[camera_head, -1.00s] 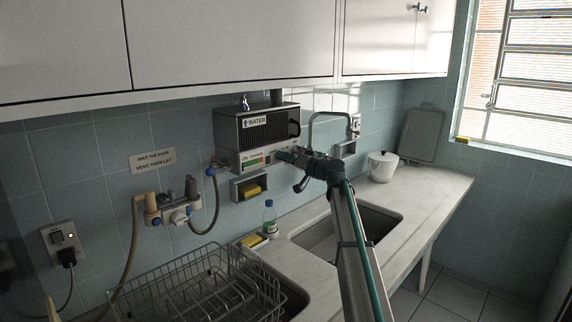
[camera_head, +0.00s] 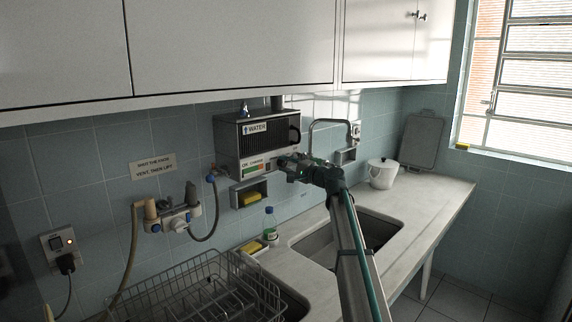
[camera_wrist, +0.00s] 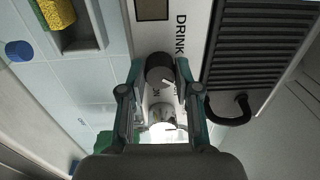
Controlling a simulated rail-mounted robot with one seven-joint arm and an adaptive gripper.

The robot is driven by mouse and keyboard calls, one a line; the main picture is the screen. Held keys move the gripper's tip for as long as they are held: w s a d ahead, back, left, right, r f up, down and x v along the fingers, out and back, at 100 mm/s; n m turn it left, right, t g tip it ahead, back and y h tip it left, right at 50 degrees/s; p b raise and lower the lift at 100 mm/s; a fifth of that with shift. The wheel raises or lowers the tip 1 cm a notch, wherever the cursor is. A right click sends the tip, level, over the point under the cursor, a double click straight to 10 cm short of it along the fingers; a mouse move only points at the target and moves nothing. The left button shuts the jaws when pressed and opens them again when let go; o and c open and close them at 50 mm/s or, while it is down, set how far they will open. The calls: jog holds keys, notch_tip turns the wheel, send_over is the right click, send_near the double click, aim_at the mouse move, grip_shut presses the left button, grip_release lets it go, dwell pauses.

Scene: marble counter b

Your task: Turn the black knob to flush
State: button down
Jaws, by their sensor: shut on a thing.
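The black knob (camera_wrist: 158,66) is a short dark cylinder on the pale control panel (camera_wrist: 185,50), seen in the wrist view between my fingertips. My gripper (camera_wrist: 161,75) is shut on it, one finger on each side. A small silvery-white fitting (camera_wrist: 163,116) sits between the fingers, nearer to my palm. In the head view my gripper (camera_head: 283,161) reaches the lower right front of the metal water box (camera_head: 228,143), and the knob is hidden there. The knob's exact angle cannot be told.
A black handle or hose loop (camera_wrist: 232,112) and a dark grille (camera_wrist: 255,45) lie right of my fingers in the wrist view. A niche with a yellow sponge (camera_head: 250,198) is under the box. Cabinets (camera_head: 235,45) hang above; a sink (camera_head: 345,240) and dish rack (camera_head: 205,290) are below.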

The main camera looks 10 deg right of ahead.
jog(key=shift+m+p, duration=0.35)
jog(key=shift+m, duration=0.85)
jog(key=c, duration=0.8)
grip_release()
jog(key=v, duration=1.2)
